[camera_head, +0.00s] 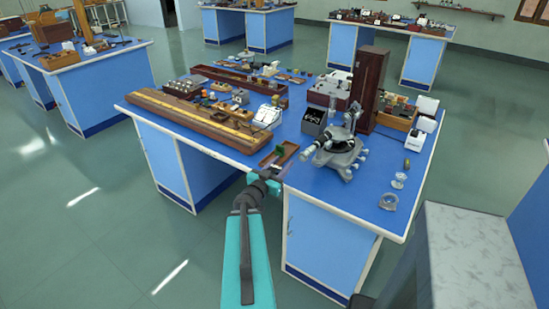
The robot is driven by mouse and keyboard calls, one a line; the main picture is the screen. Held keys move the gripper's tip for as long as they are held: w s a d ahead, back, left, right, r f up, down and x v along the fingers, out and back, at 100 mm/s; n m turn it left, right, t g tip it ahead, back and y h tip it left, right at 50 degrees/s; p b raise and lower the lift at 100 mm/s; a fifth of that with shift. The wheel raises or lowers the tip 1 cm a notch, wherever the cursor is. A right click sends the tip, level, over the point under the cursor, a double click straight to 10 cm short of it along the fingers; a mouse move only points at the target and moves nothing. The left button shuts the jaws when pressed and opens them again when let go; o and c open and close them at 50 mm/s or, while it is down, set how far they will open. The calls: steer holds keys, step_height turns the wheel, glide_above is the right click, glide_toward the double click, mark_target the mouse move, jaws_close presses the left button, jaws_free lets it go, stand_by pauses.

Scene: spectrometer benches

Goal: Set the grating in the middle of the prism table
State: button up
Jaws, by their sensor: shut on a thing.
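My gripper (268,174) is at the front edge of the blue bench, left of the grey spectrometer (343,158). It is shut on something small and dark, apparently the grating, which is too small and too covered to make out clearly. Just beyond the gripper is an open, shallow wooden box (270,160) with a small green patch inside. The prism table (341,135) is the small round top at the middle of the spectrometer, between its tubes. It is too small to show clearly whether anything stands on it.
A long wooden rail (195,120) lies left of the box. A black box (314,121) and a tall wooden case (369,88) stand behind the spectrometer. Small glass pieces (388,201) lie at the bench's right front. Blue bench top (310,188) is bare in front of the spectrometer.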

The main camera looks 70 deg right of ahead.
mark_target(279, 148)
steer(key=shift+w+d+f+b, duration=0.15)
steer(key=shift+d+b, duration=0.25)
steer(key=shift+b, duration=1.5)
steer(key=shift+w+d+f+b, duration=0.15)
steer(key=shift+d+b, duration=0.25)
steer(key=shift+b, duration=1.5)
steer(key=b, duration=0.6)
steer(key=shift+w+d, duration=0.3)
steer(key=shift+d, duration=0.05)
steer(key=shift+w+d+f+p, duration=0.1)
steer(key=shift+w+d+p, duration=0.6)
steer(key=shift+d, duration=1.05)
steer(key=shift+w+d+f+p, duration=0.15)
steer(key=shift+w+d+p, duration=0.25)
steer(key=shift+w+d, duration=0.95)
steer(key=shift+w+d+f+p, duration=0.1)
steer(key=shift+w+d+p, duration=0.4)
steer(key=shift+d, duration=1.65)
steer(key=shift+d, duration=0.1)
steer(key=shift+w+d+p, duration=0.4)
steer(key=shift+d, duration=0.35)
step_height(279, 148, down, 2)
steer(key=shift+a+f, duration=0.1)
steer(key=shift+f+b, duration=0.55)
steer(key=shift+f+b, duration=0.2)
steer(key=shift+b, duration=0.3)
